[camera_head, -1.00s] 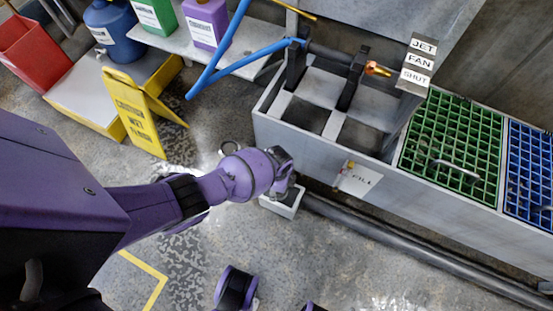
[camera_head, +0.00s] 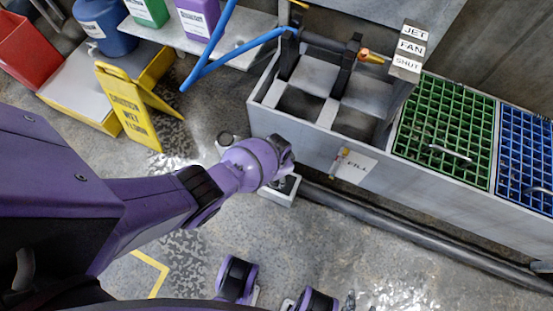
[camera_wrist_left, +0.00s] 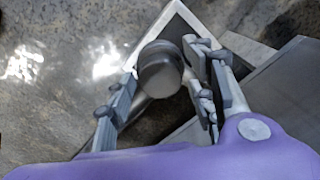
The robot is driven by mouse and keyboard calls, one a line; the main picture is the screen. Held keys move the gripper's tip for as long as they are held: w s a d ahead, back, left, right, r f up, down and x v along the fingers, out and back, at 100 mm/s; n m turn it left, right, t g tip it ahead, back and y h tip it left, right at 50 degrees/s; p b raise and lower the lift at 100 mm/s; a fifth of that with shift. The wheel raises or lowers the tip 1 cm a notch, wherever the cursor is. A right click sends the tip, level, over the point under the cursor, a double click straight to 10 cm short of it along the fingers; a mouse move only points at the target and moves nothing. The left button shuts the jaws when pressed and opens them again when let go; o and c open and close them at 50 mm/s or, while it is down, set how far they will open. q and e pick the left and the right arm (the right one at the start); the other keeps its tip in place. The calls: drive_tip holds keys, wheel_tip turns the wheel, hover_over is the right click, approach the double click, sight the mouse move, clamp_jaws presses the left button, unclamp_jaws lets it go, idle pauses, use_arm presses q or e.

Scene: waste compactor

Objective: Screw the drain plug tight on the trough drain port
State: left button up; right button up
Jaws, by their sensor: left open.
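A dark grey round cap (camera_wrist_left: 160,68), which looks like the drain plug, shows in the left wrist view. The fingers of my left gripper (camera_wrist_left: 162,78) are open, one on each side of it; I cannot tell whether either touches it. In the head view my left gripper (camera_head: 284,170) is low at the front wall of the grey trough (camera_head: 310,138), above a small white-rimmed box (camera_head: 279,192) on the floor. The gripper and wrist hide the plug and drain port there. I cannot see any thread or how the plug is seated.
A dark pipe (camera_head: 420,237) runs along the floor by the trough. A FILL label (camera_head: 355,167) is on the trough front. Green (camera_head: 443,125) and blue (camera_head: 525,160) grates lie right. A yellow wet-floor sign (camera_head: 130,110) stands left. The floor in front is mostly clear.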

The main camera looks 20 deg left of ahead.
use_arm(q)
drive_tip(key=n, duration=0.5)
drive_tip(key=shift+n, duration=0.4)
drive_tip(key=n, duration=0.5)
drive_tip(key=shift+p, duration=0.4)
drive_tip(key=shift+c, duration=0.3)
